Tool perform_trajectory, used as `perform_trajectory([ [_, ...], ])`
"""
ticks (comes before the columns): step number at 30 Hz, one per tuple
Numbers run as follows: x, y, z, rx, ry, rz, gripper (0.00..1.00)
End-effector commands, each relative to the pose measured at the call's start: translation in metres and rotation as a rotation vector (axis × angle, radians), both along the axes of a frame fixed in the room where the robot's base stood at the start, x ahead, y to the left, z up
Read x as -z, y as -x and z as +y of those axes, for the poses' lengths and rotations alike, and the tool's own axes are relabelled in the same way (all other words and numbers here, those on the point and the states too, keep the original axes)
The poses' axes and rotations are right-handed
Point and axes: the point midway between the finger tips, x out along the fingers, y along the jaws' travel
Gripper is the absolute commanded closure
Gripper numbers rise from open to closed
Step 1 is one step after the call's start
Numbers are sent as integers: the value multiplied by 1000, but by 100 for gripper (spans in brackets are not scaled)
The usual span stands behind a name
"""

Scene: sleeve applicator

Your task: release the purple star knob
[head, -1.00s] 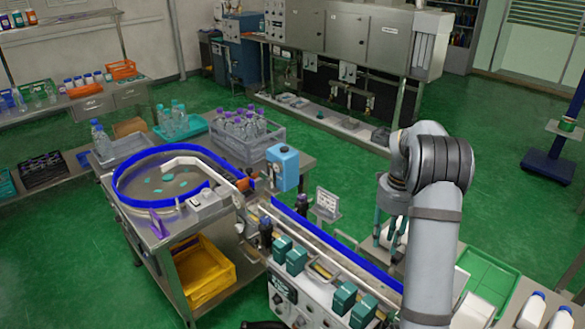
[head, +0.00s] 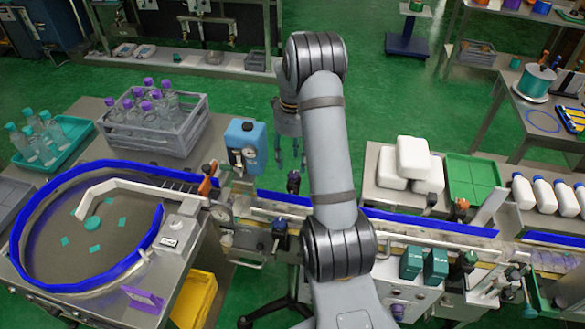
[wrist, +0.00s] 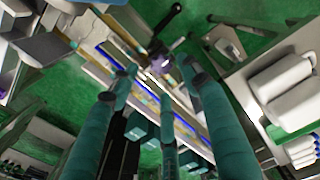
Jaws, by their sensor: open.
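The purple star knob (head: 293,178) shows small and dark, with a purplish top, beside the conveyor's far rail in the head view. In the wrist view the knob (wrist: 160,65) is a purple shape beyond the fingertips, roughly between them. My gripper (head: 290,157) hangs over the far side of the conveyor, its teal fingers pointing down and apart, just above the knob in the picture. The wrist view also shows the fingers (wrist: 150,88) spread, with nothing between them. I see no contact with the knob. Its lower part is unclear.
The conveyor's blue rail (head: 420,222) runs below my arm. A blue box unit (head: 247,146) stands left of my gripper. White containers (head: 407,165) and a green tray (head: 474,182) lie to the right. A black handle (wrist: 166,20) lies near the knob.

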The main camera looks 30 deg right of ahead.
Motion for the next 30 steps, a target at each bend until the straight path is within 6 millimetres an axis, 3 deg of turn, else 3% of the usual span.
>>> perform_trajectory([
  [3,20,2,0,1,-2,5,53],
  [10,45,0,0,0,1,1,53],
  [20,50,0,-1,0,1,-1,53],
  [30,50,0,-1,0,1,-2,72],
])
